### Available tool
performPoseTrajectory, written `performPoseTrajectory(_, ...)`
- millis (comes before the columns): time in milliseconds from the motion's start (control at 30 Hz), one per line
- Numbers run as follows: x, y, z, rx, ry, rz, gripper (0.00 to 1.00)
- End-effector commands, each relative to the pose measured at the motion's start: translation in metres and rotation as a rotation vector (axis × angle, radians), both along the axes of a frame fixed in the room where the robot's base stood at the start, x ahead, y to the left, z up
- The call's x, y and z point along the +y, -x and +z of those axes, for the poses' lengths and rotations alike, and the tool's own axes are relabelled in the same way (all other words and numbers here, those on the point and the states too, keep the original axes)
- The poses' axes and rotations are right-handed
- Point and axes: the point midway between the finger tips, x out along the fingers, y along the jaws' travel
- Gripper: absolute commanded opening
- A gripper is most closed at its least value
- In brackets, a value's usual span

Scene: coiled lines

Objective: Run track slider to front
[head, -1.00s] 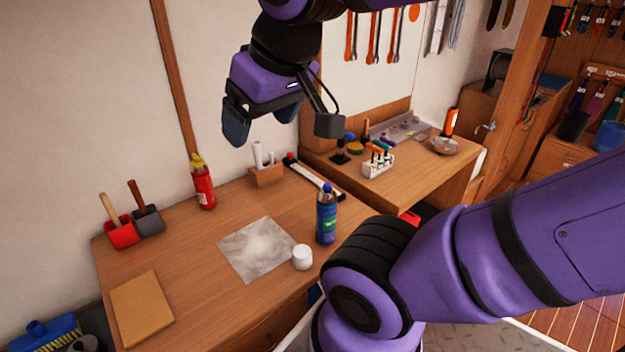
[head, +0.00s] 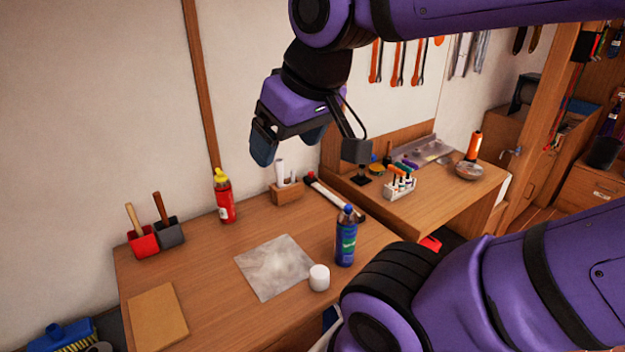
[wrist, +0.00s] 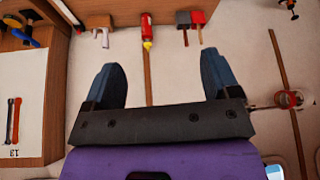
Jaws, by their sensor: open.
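My gripper (head: 290,145) hangs above the back of the workbench, open and empty, with its two blue fingers apart. The open fingers also show in the wrist view (wrist: 160,68), with nothing between them. A pale bar with dark ends and a red part at its far end (head: 332,194) lies on the bench at the back right, below and right of my gripper. It may be the track with its slider, but it is too small to be sure. My gripper is clear of it.
A red bottle (head: 224,198), pen block (head: 287,193), blue bottle (head: 346,240) and white pot (head: 319,278) stand on the bench (head: 210,265). A tool rack (head: 399,188) stands on the bench at right.

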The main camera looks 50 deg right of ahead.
Motion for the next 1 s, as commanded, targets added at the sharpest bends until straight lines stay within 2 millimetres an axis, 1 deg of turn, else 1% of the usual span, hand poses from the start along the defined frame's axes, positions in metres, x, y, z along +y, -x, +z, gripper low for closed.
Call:
performPoseTrajectory(267,0.000,0.000,0.000,0.000,0.000,0.000,0.82)
performPoseTrajectory(300,0.000,0.000,0.000,0.000,0.000,0.000,0.73)
performPoseTrajectory(367,0.000,-0.002,0.001,0.002,0.003,0.001,0.59)
performPoseTrajectory(400,-0.001,-0.005,0.002,0.005,0.006,0.003,0.50)
performPoseTrajectory(467,-0.003,-0.012,0.005,0.011,0.016,0.007,0.50)
performPoseTrajectory(567,-0.009,-0.032,0.013,0.032,0.041,0.020,0.50)
performPoseTrajectory(767,-0.030,-0.090,0.028,0.089,0.107,0.070,0.50)
performPoseTrajectory(900,-0.050,-0.132,0.032,0.131,0.146,0.108,0.50)
performPoseTrajectory(967,-0.060,-0.150,0.031,0.150,0.159,0.125,0.50)
performPoseTrajectory(1000,-0.067,-0.162,0.031,0.162,0.167,0.137,0.50)
